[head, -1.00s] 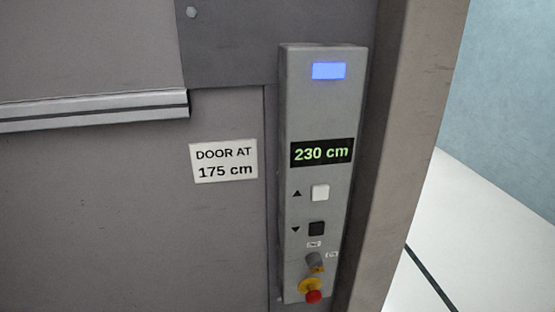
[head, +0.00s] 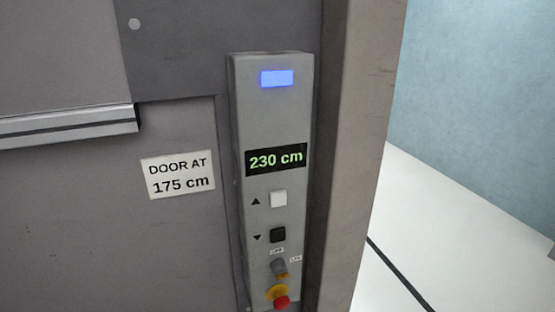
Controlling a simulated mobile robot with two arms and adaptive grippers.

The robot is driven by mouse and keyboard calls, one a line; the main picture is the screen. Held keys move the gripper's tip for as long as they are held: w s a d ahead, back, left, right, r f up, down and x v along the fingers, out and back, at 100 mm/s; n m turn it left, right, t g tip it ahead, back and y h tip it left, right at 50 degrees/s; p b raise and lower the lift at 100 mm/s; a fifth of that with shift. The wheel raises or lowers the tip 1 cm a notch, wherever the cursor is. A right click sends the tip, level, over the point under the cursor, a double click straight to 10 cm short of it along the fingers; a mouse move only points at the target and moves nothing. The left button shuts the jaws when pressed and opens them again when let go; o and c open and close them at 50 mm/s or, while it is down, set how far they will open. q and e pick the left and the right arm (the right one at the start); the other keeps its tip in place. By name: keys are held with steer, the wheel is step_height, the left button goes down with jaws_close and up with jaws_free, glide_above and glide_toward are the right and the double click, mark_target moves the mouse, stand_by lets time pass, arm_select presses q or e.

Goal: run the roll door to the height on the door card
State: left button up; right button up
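The door card (head: 178,175) on the grey wall reads "DOOR AT 175 cm". To its right is a tall grey control panel (head: 270,120). Its dark display (head: 276,160) shows "230 cm" in green. Below are a white button (head: 278,198) beside an up arrow and a black button (head: 278,235) beside a down arrow. A small selector (head: 279,267) with tiny labels sits lower; its setting is too small to tell. A red knob on a yellow base (head: 280,301) is at the bottom. A blue light (head: 276,78) glows at the top. Neither gripper is in view.
A pale metal rail (head: 70,125), perhaps the roll door's bottom edge, runs across the left. A brownish post (head: 350,130) stands right of the panel. Beyond it are a white floor (head: 440,240) with a dark line and a blue-grey wall (head: 480,90).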

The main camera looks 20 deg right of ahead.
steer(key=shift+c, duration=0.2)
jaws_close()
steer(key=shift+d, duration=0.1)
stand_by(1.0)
